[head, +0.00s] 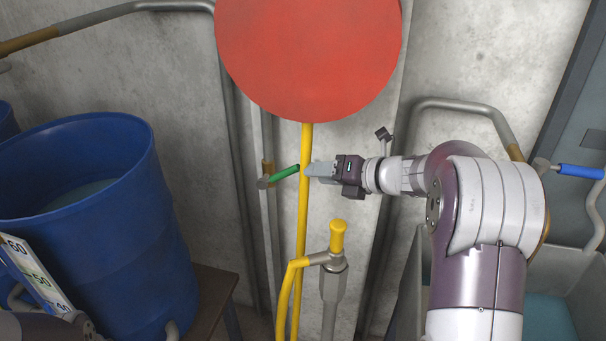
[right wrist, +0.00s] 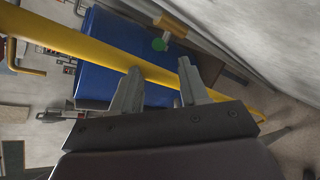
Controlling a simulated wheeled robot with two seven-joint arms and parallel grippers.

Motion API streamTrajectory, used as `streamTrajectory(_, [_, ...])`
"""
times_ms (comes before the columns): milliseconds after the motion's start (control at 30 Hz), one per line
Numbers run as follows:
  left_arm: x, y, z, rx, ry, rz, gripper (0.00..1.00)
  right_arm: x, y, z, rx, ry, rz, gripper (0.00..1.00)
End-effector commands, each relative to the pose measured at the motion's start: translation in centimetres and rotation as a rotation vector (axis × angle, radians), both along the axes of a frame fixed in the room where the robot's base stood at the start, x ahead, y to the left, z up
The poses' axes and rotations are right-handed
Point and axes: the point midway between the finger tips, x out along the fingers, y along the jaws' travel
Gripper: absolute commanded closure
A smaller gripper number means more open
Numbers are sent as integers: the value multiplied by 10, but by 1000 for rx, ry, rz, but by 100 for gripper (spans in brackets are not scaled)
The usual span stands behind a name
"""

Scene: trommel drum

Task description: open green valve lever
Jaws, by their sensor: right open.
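The green valve lever (head: 284,173) is on a thin grey wall pipe, left of the yellow pole in the head view, and slants up to the right towards the pole. In the right wrist view its round green end (right wrist: 159,44) shows beyond the pole, near a brass-coloured fitting (right wrist: 171,26). My right gripper (head: 308,171) is just right of the pole, pointing left at about the lever's height. In the right wrist view its two fingers (right wrist: 158,88) are apart with nothing held. The pole lies between the gripper and the lever. My left gripper is not in view.
The yellow pole (head: 302,215) carries a large red disc (head: 309,50) above. A yellow-handled valve (head: 337,237) stands below my right gripper. A blue barrel (head: 105,215) is at left. A blue-handled valve (head: 580,171) is at far right. A concrete wall (head: 480,55) is behind.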

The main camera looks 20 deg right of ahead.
Motion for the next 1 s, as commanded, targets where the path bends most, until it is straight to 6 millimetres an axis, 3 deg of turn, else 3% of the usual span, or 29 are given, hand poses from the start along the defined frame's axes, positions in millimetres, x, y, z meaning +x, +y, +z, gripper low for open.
streamTrajectory(300, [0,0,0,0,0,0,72,-5,-4,3,-1,-1,0,56])
streamTrajectory(367, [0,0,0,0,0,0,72,-5,-6,2,0,1,-6,72])
streamTrajectory(433, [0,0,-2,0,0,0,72,-8,-29,-17,20,34,-52,95])
streamTrajectory(467, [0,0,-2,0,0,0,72,-9,-46,-34,38,60,-85,100])
streamTrajectory(500, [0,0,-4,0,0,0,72,-15,-76,-63,67,64,-95,100])
streamTrajectory(533, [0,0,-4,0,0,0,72,-22,-92,-78,53,5,-48,100])
streamTrajectory(600, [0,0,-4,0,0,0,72,-34,-102,-86,-25,-191,87,100])
streamTrajectory(800, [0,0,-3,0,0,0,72,-51,-87,-60,-248,-647,327,100])
streamTrajectory(1000, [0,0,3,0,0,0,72,-39,-71,-56,-282,-695,347,100])
